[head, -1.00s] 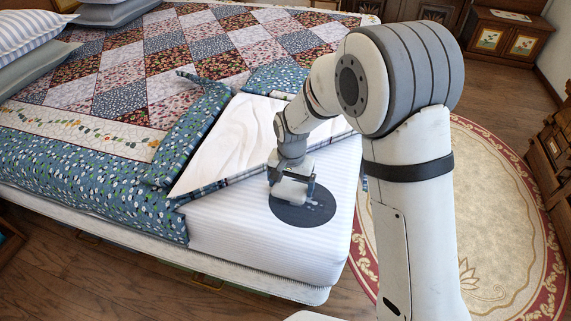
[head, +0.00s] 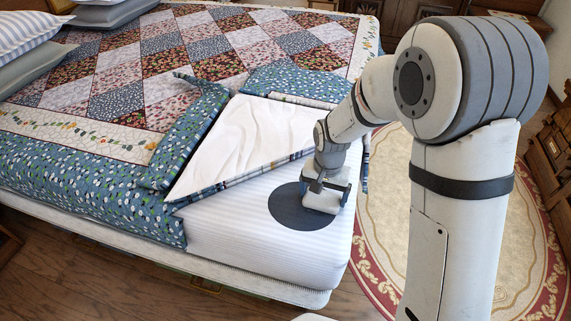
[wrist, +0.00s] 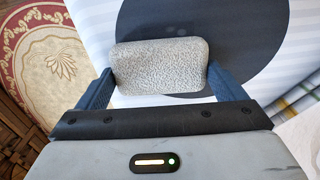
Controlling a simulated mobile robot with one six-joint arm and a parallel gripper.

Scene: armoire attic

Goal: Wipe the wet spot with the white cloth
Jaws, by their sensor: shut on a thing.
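A dark round patch (head: 290,209) lies on the white mattress near its corner. It also shows behind the cloth in the wrist view (wrist: 240,40). In the head view my gripper (head: 327,187) points down, with the cloth (head: 322,203) low at the right edge of the patch. I cannot tell for sure whether it touches. No glossy wetness shows on the visible part of the patch; what lies under the cloth is hidden.
The white striped mattress (head: 240,238) is bare at this corner. A folded-back patchwork quilt (head: 150,70) with a white lining (head: 240,140) lies behind. An oval rug (head: 400,220) and wooden furniture are beyond the bed's right edge.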

